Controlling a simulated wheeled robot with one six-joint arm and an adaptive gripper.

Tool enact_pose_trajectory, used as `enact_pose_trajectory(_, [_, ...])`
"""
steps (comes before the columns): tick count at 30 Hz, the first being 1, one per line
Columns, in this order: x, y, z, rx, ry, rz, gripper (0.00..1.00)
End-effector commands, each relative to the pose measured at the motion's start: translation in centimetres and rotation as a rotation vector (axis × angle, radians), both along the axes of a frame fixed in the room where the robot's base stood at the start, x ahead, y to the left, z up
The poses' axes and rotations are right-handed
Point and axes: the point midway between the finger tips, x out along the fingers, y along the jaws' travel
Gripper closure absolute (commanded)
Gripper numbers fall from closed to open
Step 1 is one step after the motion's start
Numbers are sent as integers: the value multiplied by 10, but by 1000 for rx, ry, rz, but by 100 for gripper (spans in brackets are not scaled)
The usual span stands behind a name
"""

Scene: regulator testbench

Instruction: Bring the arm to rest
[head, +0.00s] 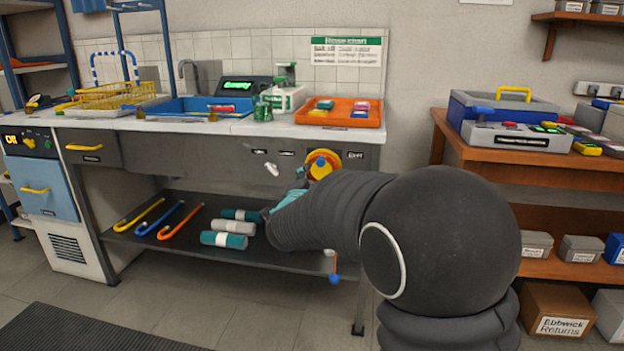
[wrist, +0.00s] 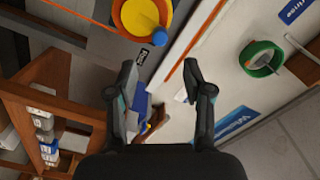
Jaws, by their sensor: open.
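My arm (head: 330,210) reaches out from the right of the head view toward the front of the bench. My gripper (wrist: 158,82) is open in the wrist view, its two dark fingers apart with nothing held between them. In the head view the gripper is mostly hidden behind my arm, and only a teal part shows near the bench front. A round yellow and orange dial (head: 322,163) on the bench front is just beyond it. The dial also shows at the top of the wrist view (wrist: 143,15), apart from the fingers.
The bench top holds an orange tray (head: 345,120), a blue basin (head: 180,106) and a yellow rack (head: 115,95). The lower shelf (head: 205,247) bears rolls and coloured hooks. A wooden shelf unit (head: 560,180) with a toolbox stands at the right.

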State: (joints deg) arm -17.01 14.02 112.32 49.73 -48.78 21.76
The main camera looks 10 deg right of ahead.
Motion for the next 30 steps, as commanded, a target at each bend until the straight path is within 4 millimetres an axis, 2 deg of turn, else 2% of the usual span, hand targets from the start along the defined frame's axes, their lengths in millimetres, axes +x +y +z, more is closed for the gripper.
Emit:
enact_pose_trajectory(5, [0,0,-1,-9,7,2,49])
enact_pose_trajectory(8, [3,9,-11,-20,58,43,49])
enact_pose_trajectory(11, [4,30,-34,-58,161,146,49])
enact_pose_trajectory(14, [-6,56,-75,-125,315,293,49])
enact_pose_trajectory(15, [-14,66,-88,-154,374,355,49])
enact_pose_trajectory(18, [-44,84,-111,-231,509,503,49])
enact_pose_trajectory(21, [-83,90,-126,-309,636,639,49])
enact_pose_trajectory(26, [-159,79,-138,-443,829,827,49])
enact_pose_trajectory(30, [-231,53,-141,-555,984,945,49])
